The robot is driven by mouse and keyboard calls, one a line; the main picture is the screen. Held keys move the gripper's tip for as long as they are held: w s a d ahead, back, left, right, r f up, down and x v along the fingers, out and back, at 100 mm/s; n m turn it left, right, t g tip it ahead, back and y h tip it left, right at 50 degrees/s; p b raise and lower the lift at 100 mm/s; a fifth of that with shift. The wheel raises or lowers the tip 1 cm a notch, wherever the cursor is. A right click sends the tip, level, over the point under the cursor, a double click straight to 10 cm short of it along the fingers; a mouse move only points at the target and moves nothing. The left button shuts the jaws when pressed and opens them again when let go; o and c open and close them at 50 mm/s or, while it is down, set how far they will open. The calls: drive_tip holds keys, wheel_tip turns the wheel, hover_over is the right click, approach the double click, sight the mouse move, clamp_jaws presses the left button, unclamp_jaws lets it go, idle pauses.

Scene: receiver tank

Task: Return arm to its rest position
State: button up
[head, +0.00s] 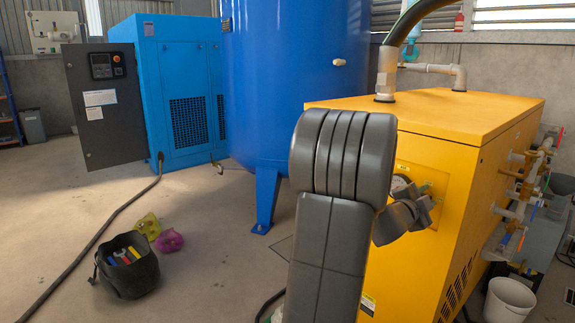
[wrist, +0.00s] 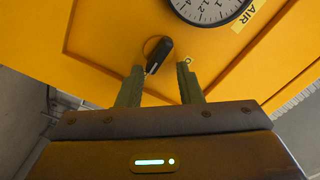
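My arm rises in the middle of the head view, and its wrist end bends right towards the front of the yellow cabinet (head: 425,130). My gripper (head: 428,196) is close in front of that panel, below a round gauge (head: 400,184). In the wrist view my gripper (wrist: 161,68) has its two fingers apart. A small black handle (wrist: 159,55) with a ring around its upper part is on the yellow panel, just beyond the gap and nearer the left fingertip. I cannot tell whether a finger touches it. The gauge (wrist: 210,8) is partly cut off at the top.
A blue tank (head: 295,80) stands behind my arm. A blue compressor (head: 180,95) with an open grey door (head: 105,110) is at left. A tool bucket (head: 128,275), hose (head: 95,245) and coloured rags (head: 168,240) lie on the floor. Pipes and valves (head: 520,190) line the cabinet's right side.

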drive_tip(key=n+p, duration=0.6)
drive_tip(key=n, duration=0.1)
drive_tip(key=w+a+r+n+p, duration=0.1)
drive_tip(key=n+p, duration=0.2)
drive_tip(key=shift+p, duration=0.35)
drive_tip(key=shift+f, duration=0.1)
